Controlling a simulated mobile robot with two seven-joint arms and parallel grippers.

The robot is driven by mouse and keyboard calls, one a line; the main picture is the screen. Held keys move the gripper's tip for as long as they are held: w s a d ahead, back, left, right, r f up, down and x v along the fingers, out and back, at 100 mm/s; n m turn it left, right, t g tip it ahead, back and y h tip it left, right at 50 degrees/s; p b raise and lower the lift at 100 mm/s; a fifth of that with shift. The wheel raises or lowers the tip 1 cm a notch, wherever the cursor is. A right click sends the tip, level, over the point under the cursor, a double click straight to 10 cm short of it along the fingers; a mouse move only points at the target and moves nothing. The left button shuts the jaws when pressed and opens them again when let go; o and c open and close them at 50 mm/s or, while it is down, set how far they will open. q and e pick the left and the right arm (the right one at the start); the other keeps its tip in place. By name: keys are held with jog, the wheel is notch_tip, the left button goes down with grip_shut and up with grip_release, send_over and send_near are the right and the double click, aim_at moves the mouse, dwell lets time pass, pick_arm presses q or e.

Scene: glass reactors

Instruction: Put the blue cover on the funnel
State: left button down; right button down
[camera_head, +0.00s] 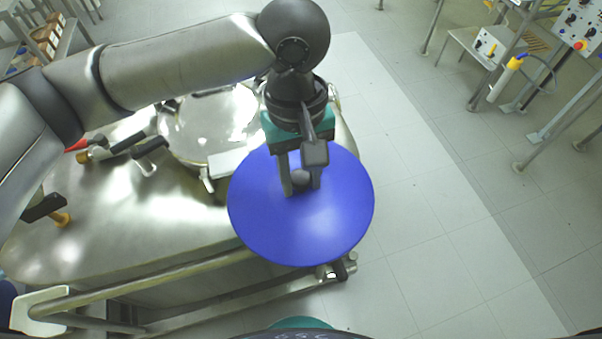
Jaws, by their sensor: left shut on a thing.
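The blue cover (318,230) is a round blue disc with a dark knob at its middle. My left gripper (301,187) points down and is shut on the knob, holding the cover off the right end of a steel-topped cart or vessel. The cover hides what lies beneath it. A round, shiny, lid-like opening (212,125) on the steel top shows behind and left of the cover; I cannot tell whether it is the funnel. My right gripper is not in view.
The steel top (110,220) carries valves with black handles (150,150) and a red-tipped fitting (78,146). A rail (150,285) runs along its front. Clear tiled floor (430,220) lies to the right. Metal frames with a control panel (580,25) stand at the upper right.

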aim_at(299, 169)
pick_arm(q)
jog(key=shift+c, duration=2.4)
grip_release()
jog(key=shift+r, duration=0.1)
notch_tip(299, 169, up, 12)
jog(key=w+p, duration=0.1)
jog(key=p, duration=0.1)
jog(key=shift+w+a, duration=0.2)
